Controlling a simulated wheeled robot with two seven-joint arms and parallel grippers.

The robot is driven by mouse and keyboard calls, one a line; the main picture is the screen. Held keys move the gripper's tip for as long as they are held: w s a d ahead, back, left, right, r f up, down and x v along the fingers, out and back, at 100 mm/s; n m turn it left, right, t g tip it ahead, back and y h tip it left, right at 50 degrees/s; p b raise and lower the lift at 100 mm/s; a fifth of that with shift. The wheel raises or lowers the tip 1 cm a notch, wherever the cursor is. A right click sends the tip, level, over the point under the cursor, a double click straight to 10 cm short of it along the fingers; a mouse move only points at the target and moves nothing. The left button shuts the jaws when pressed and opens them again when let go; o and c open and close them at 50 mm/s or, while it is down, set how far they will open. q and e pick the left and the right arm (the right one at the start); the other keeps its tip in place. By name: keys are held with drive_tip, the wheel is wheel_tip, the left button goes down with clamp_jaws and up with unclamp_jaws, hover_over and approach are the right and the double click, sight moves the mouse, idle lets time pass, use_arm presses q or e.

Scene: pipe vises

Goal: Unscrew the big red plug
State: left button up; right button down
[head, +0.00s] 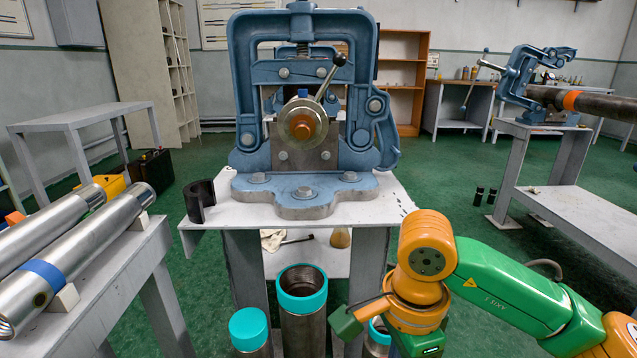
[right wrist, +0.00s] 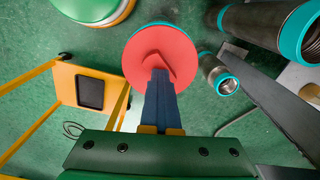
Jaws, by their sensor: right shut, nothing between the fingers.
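The big red plug (right wrist: 150,45) is a round red disc with a raised grip, seen from above in the right wrist view. A turquoise edge shows behind its far side. My right gripper (right wrist: 160,78) is shut and empty, with its blue-grey fingers overlapping the near part of the plug in the picture. I cannot tell whether the fingertips touch it. In the head view my orange and green right arm covers this area, and the red plug does not show. My left gripper is in neither view.
A blue pipe vise (head: 303,185) stands on a white table ahead. Below it stand an open pipe with a turquoise rim (head: 303,280) and a turquoise-topped pipe (head: 250,328); another turquoise rim (head: 378,332) is partly behind my arm. Silver pipes (head: 85,245) lie on the left table.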

drive_tip(key=n, duration=0.5)
drive_tip(key=shift+n, duration=0.4)
drive_tip(key=n, duration=0.3)
drive_tip(key=shift+r, duration=0.1)
drive_tip(key=n, duration=0.4)
drive_tip(key=shift+a, duration=0.1)
drive_tip(key=c, duration=1.2)
unclamp_jaws()
drive_tip(key=shift+c, duration=0.2)
wheel_tip(320, 180, up, 2)
drive_tip(key=shift+w+r+p, duration=0.1)
drive_tip(key=shift+r+p, duration=0.1)
drive_tip(key=shift+p, duration=1.05)
drive_tip(key=shift+f, duration=0.1)
